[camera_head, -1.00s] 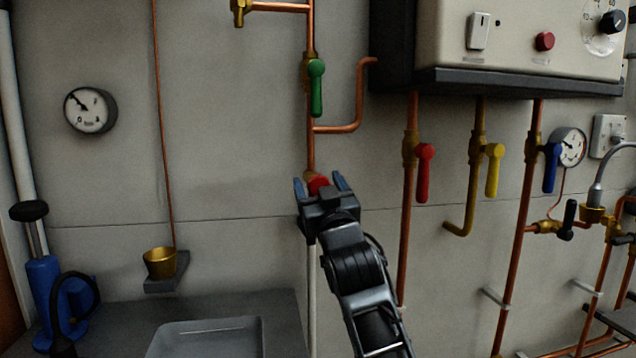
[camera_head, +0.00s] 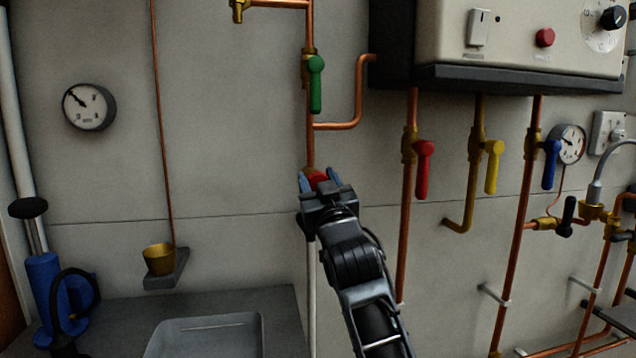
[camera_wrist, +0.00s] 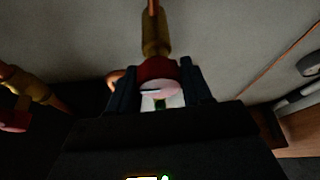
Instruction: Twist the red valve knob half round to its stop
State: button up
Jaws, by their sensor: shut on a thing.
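The red valve knob (camera_head: 317,179) sits on the copper pipe below the green lever, mostly hidden behind my gripper in the head view. My gripper (camera_head: 319,182) has its two blue-tipped fingers on either side of the knob. In the wrist view the knob (camera_wrist: 158,72) shows red with a pale face, under a brass fitting (camera_wrist: 155,35). The fingers of my gripper (camera_wrist: 160,88) are shut on the knob's two sides. The pale face carries a small dark and green mark.
A green lever (camera_head: 316,85) is above the knob on the same pipe. Red (camera_head: 423,170), yellow (camera_head: 493,167) and blue (camera_head: 550,164) levers hang to the right under a beige boiler (camera_head: 520,40). A brass cup (camera_head: 159,260) and a grey tray (camera_head: 205,338) are at lower left.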

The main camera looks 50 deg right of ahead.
jog(key=shift+f+b, duration=0.15)
jog(key=shift+b, duration=0.35)
jog(key=shift+f+m+h+b, duration=0.15)
jog(key=shift+m+h+b, duration=0.45)
jog(key=shift+m+b, duration=0.4)
jog(key=m+g+h+b, duration=0.1)
jog(key=m+b, duration=0.2)
jog(key=b, duration=0.1)
jog(key=shift+f+b, duration=0.15)
jog(key=shift+b, duration=0.25)
jog(key=m+g+h+b, duration=0.1)
jog(key=m+b, duration=0.2)
jog(key=b, duration=0.1)
jog(key=m+g+h+b, duration=0.1)
jog(key=m+g+b, duration=0.1)
jog(key=m+b, duration=0.2)
jog(key=shift+m+g+h, duration=0.3)
jog(key=m+g+b, duration=0.1)
jog(key=m, duration=0.1)
jog(key=m+b, duration=0.1)
jog(key=m, duration=0.1)
jog(key=m+g+b, duration=0.1)
jog(key=shift+s+d+r+m+g, duration=0.1)
jog(key=shift+r+m+g, duration=0.2)
jog(key=shift+m, duration=0.1)
jog(key=shift+m+g+b, duration=0.75)
jog(key=shift+m+g, duration=0.05)
jog(key=shift+m, duration=1.6)
jog(key=shift+d, duration=0.1)
jog(key=o, duration=1)
